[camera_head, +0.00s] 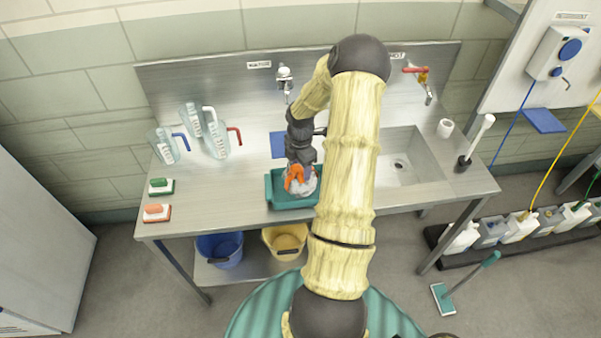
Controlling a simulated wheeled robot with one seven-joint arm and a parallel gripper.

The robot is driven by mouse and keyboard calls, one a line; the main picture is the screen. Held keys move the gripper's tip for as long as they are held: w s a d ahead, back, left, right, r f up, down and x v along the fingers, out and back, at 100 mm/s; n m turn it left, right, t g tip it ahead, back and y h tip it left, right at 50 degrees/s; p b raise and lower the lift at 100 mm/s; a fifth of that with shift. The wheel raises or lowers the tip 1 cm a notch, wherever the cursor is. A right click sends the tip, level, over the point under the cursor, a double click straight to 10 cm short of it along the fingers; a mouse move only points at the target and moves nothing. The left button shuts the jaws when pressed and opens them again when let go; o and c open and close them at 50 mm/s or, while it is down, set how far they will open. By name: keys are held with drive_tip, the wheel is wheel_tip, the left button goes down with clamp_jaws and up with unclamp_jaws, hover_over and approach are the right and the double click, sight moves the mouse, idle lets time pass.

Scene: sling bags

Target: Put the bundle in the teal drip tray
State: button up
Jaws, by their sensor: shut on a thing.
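The teal drip tray (281,203) sits on the steel counter near its front edge, left of the sink basin. My gripper (297,180) points down over the tray, with orange on its fingers. It is shut on the bundle (309,187), a pale, greyish-white thing that shows within the tray's outline. My gripper and arm hide part of the bundle and the tray's right side. I cannot tell whether the bundle touches the tray floor.
Several clear jugs (217,138) and two brushes (157,211) stand on the counter's left. A blue pad (278,145) lies behind the tray. The sink basin (402,165), a white cup (445,128) and a toilet brush (477,143) are on the right. Counter between brushes and tray is clear.

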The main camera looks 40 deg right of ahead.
drive_tip(key=shift+w+f+p, duration=0.15)
drive_tip(key=shift+f+p, duration=0.15)
drive_tip(key=shift+f, duration=0.65)
drive_tip(key=shift+w+f+p, duration=0.1)
drive_tip(key=shift+f+p, duration=0.15)
drive_tip(key=shift+f, duration=0.7)
drive_tip(key=shift+s+d, duration=0.1)
drive_tip(key=shift+s, duration=0.15)
drive_tip(key=o, duration=1.5)
drive_tip(key=shift+a+f, duration=0.1)
drive_tip(key=shift+a, duration=0.1)
drive_tip(key=shift+d, duration=0.1)
drive_tip(key=shift+r, duration=0.5)
wheel_tip(320, 180, up, 11)
drive_tip(key=b, duration=0.3)
drive_tip(key=shift+r, duration=0.15)
